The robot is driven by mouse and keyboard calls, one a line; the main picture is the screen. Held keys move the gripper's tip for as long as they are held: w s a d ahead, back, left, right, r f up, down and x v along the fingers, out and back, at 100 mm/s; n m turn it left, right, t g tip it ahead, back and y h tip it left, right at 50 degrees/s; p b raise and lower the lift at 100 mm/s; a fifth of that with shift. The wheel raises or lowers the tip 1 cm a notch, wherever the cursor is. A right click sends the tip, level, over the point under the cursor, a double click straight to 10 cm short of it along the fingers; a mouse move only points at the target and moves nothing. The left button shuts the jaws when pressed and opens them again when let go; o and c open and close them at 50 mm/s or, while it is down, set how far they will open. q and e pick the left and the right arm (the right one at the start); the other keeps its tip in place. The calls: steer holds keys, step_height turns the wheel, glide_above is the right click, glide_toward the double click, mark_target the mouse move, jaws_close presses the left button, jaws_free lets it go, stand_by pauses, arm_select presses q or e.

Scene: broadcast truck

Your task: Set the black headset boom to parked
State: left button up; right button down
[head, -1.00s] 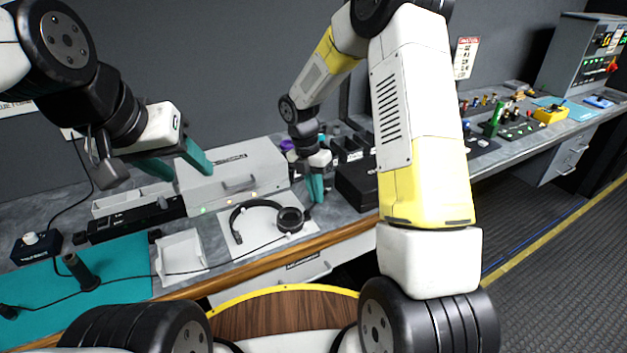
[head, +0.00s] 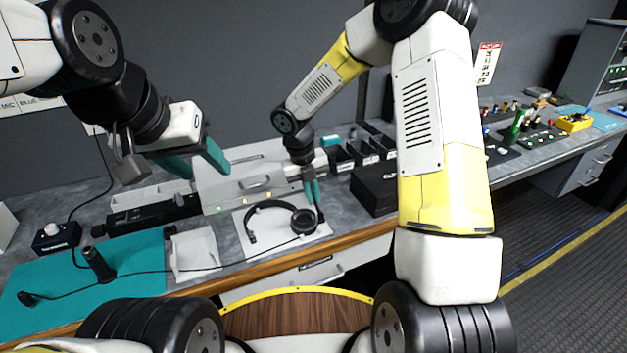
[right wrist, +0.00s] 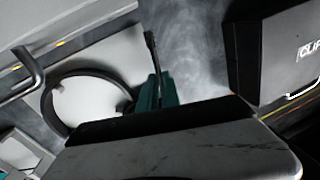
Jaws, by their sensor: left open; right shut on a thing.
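The black headset (head: 268,207) lies on a white mat (head: 243,246) on the bench, its ear cup (head: 304,221) at the right end. My right gripper (head: 313,200) points down just right of the ear cup. It is shut on the thin black boom (right wrist: 151,45), which sticks up past the teal fingers (right wrist: 157,92) in the right wrist view. That view also shows the headband (right wrist: 62,90); my gripper body hides the ear cup there. The boom's far end is hard to make out in the head view. My left gripper (head: 203,166) is open and empty, in the air left of the headset.
A grey case (head: 235,185) stands behind the headset, and a black case (head: 374,190) stands close right of my right gripper. A white tray (head: 194,254) and a teal mat (head: 135,262) with a microphone lie to the left. A cable crosses the bench front.

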steer(key=shift+s+a+n, duration=0.15)
steer(key=shift+a+n, duration=0.25)
steer(key=shift+n, duration=0.4)
steer(key=c, duration=1.5)
jaws_free()
steer(key=shift+c, duration=0.2)
step_height(320, 180, up, 8)
steer(key=a, duration=0.1)
steer(key=shift+s+a+f, duration=0.2)
steer(key=shift+s+a, duration=0.05)
steer(key=shift+s, duration=0.05)
